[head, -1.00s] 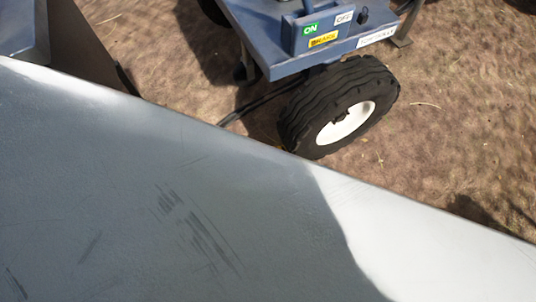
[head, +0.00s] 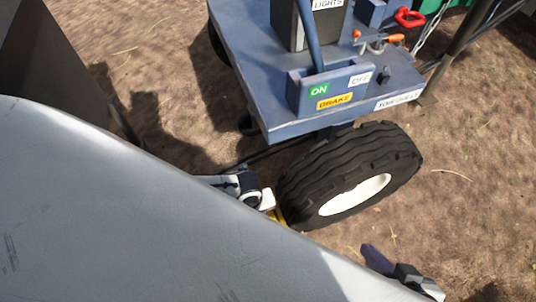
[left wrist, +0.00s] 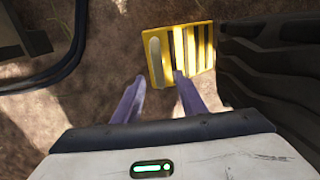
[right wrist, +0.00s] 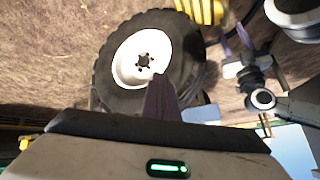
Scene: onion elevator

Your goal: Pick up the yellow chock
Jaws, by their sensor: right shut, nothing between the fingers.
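The yellow chock (left wrist: 203,45) lies on the dirt close beside a black tire in the left wrist view. It has slots on its right part and a pale bar on its left part. In the head view only a sliver of the chock (head: 282,217) shows beside the wheel. It also shows at the top of the right wrist view (right wrist: 207,11). My left gripper (left wrist: 159,77) is open, its purple fingers apart, with the right fingertip overlapping the chock's near edge in the picture. Contact cannot be told.
The black wheel (head: 305,188) with a white hub stands right beside the chock. Above it is the blue cart (head: 262,93) with a brake box (head: 302,98) and lever. A dark cable (left wrist: 75,50) lies left of the chock. Dirt ground right of the wheel is open.

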